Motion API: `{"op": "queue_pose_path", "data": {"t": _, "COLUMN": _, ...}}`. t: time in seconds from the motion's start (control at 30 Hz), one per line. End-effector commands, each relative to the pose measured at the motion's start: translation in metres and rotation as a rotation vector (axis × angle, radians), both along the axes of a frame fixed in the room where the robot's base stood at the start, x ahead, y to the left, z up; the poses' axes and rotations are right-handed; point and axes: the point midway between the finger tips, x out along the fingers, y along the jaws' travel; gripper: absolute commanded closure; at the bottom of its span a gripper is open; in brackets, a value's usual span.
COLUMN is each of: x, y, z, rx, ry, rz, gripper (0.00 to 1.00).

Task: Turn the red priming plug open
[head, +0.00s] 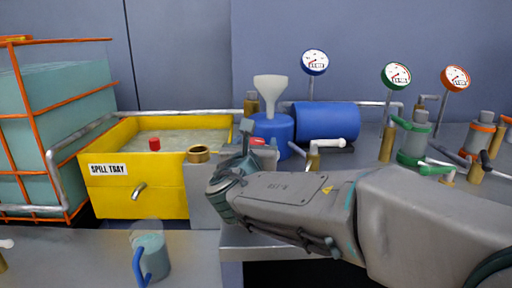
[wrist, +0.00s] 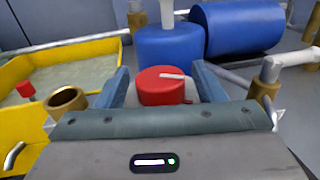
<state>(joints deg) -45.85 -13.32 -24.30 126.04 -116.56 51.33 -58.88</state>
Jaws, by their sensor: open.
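The red priming plug (wrist: 160,88) is a round red cap with a white pointer mark on top, seen in the wrist view. The mark points right. My gripper (wrist: 161,80) is open, with one finger left and one finger right of the plug; I cannot tell whether either touches it. In the head view my gripper (head: 250,135) is at the blue pump body (head: 277,130). A sliver of the red plug (head: 258,141) shows there, the rest hidden behind my gripper. The blue body also shows behind the plug in the wrist view (wrist: 170,44).
A white funnel (head: 270,86) stands on the blue body, beside a blue cylinder (head: 327,120). Left is a yellow spill tray (head: 125,188) with a small red cap (head: 154,144). A brass ring (head: 199,154) and a white-handled valve (head: 328,142) flank my gripper. A blue-handled jug (head: 152,256) stands front left.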

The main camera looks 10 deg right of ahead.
Motion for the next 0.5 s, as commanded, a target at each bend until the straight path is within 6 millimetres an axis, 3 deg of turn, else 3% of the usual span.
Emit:
{"op": "queue_pose_path", "data": {"t": 0.17, "x": 0.0119, "y": -0.0052, "z": -0.0002, "rx": -0.001, "ry": -0.001, "rz": -0.001, "gripper": 0.37}}
{"op": "queue_pose_path", "data": {"t": 0.47, "x": 0.0134, "y": -0.0061, "z": 0.0004, "rx": -0.001, "ry": -0.001, "rz": -0.001, "gripper": 0.37}}
{"op": "queue_pose_path", "data": {"t": 0.5, "x": 0.0133, "y": -0.0059, "z": 0.0004, "rx": -0.001, "ry": -0.001, "rz": -0.001, "gripper": 0.48}}
